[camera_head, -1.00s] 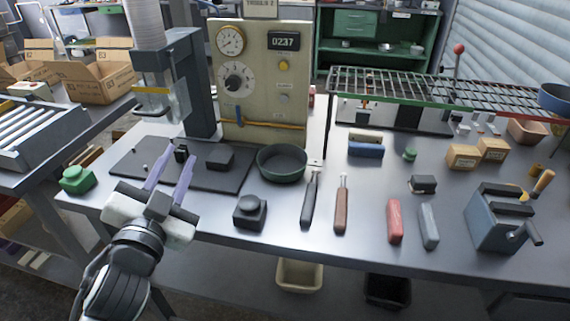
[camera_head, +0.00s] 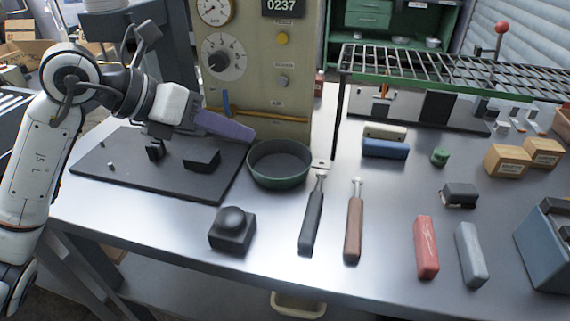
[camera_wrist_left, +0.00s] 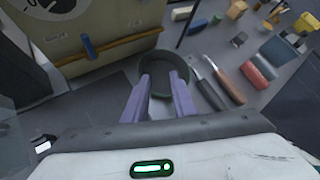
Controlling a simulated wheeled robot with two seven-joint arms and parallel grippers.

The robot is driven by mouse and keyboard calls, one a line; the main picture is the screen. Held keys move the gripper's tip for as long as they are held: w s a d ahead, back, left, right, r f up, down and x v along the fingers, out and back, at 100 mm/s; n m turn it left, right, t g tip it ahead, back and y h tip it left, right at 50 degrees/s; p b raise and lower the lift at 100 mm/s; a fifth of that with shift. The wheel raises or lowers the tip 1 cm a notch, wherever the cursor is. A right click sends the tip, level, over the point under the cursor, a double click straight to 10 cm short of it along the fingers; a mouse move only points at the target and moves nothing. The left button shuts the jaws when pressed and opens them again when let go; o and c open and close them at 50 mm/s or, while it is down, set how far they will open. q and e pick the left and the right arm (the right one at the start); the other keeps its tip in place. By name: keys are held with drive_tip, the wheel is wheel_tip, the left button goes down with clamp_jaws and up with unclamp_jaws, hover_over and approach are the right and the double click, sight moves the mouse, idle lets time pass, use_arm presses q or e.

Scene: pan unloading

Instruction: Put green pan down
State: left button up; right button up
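The green pan (camera_head: 280,181), a round dark-green dish, sits upright on the grey table beside the machine's front. In the left wrist view the pan (camera_wrist_left: 163,66) lies just beyond the fingertips. My left gripper (camera_head: 250,131) reaches in from the left, with its purple fingers above the table close to the pan's upper-left rim. In the left wrist view the left gripper (camera_wrist_left: 162,76) has its two fingers apart, with nothing clearly held between them. Whether a fingertip touches the rim cannot be told. My right gripper is not in view.
The tan gauge machine (camera_head: 262,80) stands behind the pan. A black-handled tool (camera_head: 311,220) and a brown-handled tool (camera_head: 354,225) lie to the pan's right. A dark block with a round knob (camera_head: 232,230) stands in front. A dark plate (camera_head: 110,170) lies left. A wire rack (camera_head: 450,70) stands at the back right.

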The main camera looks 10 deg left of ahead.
sight(252, 145)
use_arm(q)
drive_tip(key=shift+n+y, duration=0.3)
drive_tip(key=shift+y, duration=0.5)
drive_tip(key=w+f, duration=0.1)
drive_tip(key=w+a+f, duration=0.1)
drive_tip(key=w+f, duration=0.1)
drive_tip(key=shift+a+f, duration=0.1)
drive_tip(key=shift+f, duration=0.1)
drive_tip(key=shift+x, duration=3.2)
drive_tip(key=shift+a, duration=0.15)
clamp_jaws()
